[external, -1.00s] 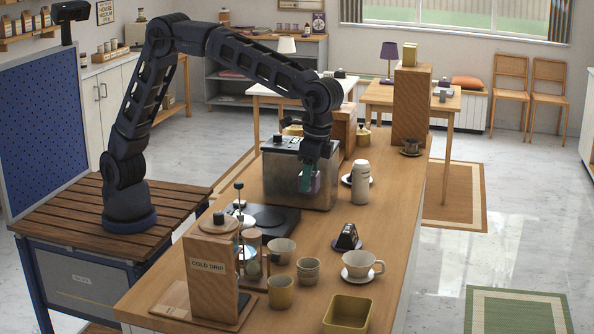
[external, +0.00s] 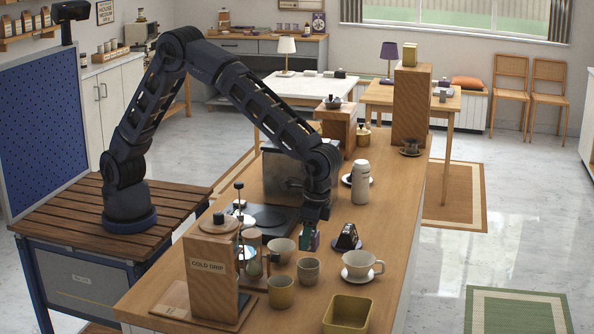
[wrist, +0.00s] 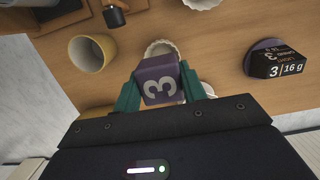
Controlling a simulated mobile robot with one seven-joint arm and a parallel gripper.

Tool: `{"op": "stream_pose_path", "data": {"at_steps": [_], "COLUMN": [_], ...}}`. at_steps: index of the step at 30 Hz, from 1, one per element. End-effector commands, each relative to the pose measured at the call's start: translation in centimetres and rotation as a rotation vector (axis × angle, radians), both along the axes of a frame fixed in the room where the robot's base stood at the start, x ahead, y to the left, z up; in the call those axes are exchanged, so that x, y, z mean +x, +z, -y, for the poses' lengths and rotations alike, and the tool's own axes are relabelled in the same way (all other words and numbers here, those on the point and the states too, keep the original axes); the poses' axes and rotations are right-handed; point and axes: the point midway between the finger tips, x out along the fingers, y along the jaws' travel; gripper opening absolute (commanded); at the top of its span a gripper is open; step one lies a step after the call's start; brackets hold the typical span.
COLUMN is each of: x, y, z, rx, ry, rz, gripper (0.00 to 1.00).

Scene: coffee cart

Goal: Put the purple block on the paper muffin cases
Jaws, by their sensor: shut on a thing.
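The purple block (wrist: 158,82), marked with a white 3, is held between the green fingers of my gripper (wrist: 158,94). In the external view the block (external: 315,241) hangs above the counter, and my gripper (external: 311,238) points down. The paper muffin cases appear to be the pale fluted stack (external: 308,270) just below and nearer the camera than the gripper. In the wrist view their fluted rim (wrist: 158,47) shows just past the block, which hides part of it. The block and cases look apart.
A yellow cup (external: 281,292) and a pale cup (external: 281,249) stand close to the cases. A white cup on a saucer (external: 361,264) and a black wedge (external: 347,235) are to the right. A yellow tray (external: 348,314) is at the front. The cold drip stand (external: 214,278) is left.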

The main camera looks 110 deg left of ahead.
Motion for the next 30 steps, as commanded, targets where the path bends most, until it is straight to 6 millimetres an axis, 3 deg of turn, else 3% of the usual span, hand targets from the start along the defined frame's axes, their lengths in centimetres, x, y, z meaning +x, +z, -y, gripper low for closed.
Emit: {"op": "stream_pose_path", "data": {"at_steps": [5,12,25,26,28,30], "x": [0.0,0.0,0.0,0.0,0.0,0.0], "y": [-1.1,-4.1,-4.7,-4.7,-4.7,-4.7], "z": [0.0,0.0,0.0,0.0,0.0,0.0], "rx": [0.001,0.0,0.0,0.0,0.0,0.0], "ry": [0.0,-0.001,0.0,0.0,0.0,0.0], "rz": [-0.002,-0.001,0.0,0.0,0.0,0.0], "gripper": [0.19,0.19,0.19,0.47,0.61,0.63]}}
